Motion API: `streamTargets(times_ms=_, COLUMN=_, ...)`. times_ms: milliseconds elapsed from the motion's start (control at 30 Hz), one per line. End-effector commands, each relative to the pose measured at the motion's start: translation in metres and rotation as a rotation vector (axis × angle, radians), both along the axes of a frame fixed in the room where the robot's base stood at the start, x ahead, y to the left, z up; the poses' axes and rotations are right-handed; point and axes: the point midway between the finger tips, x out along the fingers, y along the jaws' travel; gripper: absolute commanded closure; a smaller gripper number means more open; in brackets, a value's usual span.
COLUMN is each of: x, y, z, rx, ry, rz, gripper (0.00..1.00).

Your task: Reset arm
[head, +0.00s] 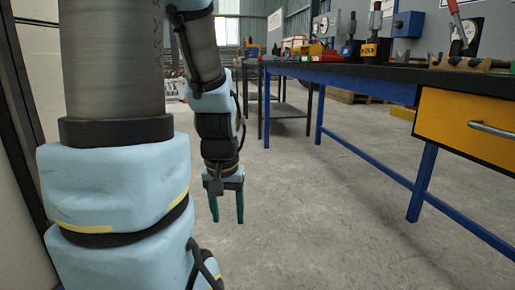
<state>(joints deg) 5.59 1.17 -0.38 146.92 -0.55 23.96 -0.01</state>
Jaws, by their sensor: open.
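My arm hangs down at the left of the head view, with light blue and grey links. My gripper (227,208) is at its lower end, pointing down above the concrete floor. Its two green fingers are apart with nothing between them. It is clear of the workbench and touches nothing that I can see.
A blue-legged workbench (368,85) with a dark top and a yellow drawer (464,126) stands at the right, bearing several tools. A dark metal table (288,108) stands farther back. A pale wall or panel is close at the left. The concrete floor (310,215) in the middle is clear.

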Motion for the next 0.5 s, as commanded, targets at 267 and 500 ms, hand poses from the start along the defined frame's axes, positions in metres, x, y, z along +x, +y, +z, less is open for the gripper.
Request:
streamTargets(times_ms=267, x=0.001, y=-0.001, z=0.061, rx=0.001, ry=-0.001, rz=-0.003, gripper=0.43)
streamTargets(times_ms=500, x=0.001, y=-0.001, z=0.131, rx=0.001, ry=-0.001, rz=-0.004, gripper=0.43)
